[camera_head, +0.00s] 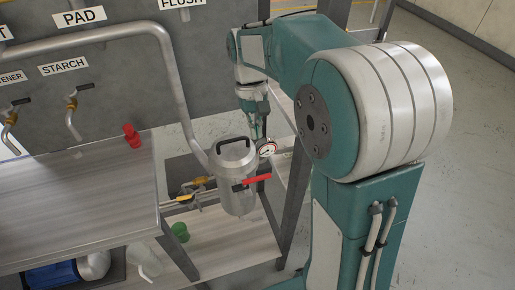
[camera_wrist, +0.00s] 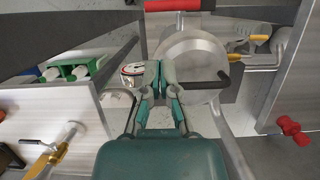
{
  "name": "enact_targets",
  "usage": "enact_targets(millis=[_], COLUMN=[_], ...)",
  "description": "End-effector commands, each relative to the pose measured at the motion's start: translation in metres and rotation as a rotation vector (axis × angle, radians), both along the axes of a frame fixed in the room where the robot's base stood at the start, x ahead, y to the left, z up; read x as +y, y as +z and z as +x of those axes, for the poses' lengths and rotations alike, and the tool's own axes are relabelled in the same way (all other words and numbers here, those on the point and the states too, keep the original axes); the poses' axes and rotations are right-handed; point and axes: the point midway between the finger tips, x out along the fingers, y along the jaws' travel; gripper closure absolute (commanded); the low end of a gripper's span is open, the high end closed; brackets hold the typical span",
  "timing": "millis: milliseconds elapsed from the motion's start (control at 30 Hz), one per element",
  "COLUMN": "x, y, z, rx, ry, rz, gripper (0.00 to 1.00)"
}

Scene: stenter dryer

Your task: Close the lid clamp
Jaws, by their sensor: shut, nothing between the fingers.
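A silver metal pot (camera_head: 238,200) stands among pipes beside the bench, its round lid (camera_head: 233,155) on top with a black handle (camera_head: 233,142). The lid also shows in the wrist view (camera_wrist: 190,50), with its black handle (camera_wrist: 212,82). A clamp with a red handle (camera_head: 257,179) sticks out from the pot's front; the red handle is at the top edge of the wrist view (camera_wrist: 180,5). My gripper (camera_wrist: 159,68) is shut and empty beside the lid, close to the gauge. In the head view my gripper (camera_head: 264,131) is behind the pot, apart from the red handle.
A round gauge (camera_head: 266,148) is at the pot's side. A thick pipe (camera_head: 178,90) runs down beside the pot. Yellow-handled valves (camera_head: 190,193) are at left. A red valve knob (camera_head: 132,136) is near the bench (camera_head: 85,195). A frame post (camera_head: 293,190) stands at right.

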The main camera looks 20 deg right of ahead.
Motion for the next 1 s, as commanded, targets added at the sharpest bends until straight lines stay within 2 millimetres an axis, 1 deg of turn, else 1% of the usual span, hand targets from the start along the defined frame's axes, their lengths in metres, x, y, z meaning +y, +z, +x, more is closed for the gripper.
enact_targets(millis=[167,400,500,600,733,1000], x=[0.000,0.000,0.000,0.000,0.000,0.000], y=[-0.021,-0.064,-0.078,-0.088,-0.094,-0.094], z=[-0.007,-0.020,-0.024,-0.027,-0.029,-0.029], rx=[0.005,0.004,0.002,0.001,0.000,-0.001], ry=[0.000,0.000,0.000,0.000,0.000,0.000], rz=[0.000,0.000,0.001,0.001,0.000,0.000], gripper=[1.00,1.00,1.00,1.00,1.00,1.00])
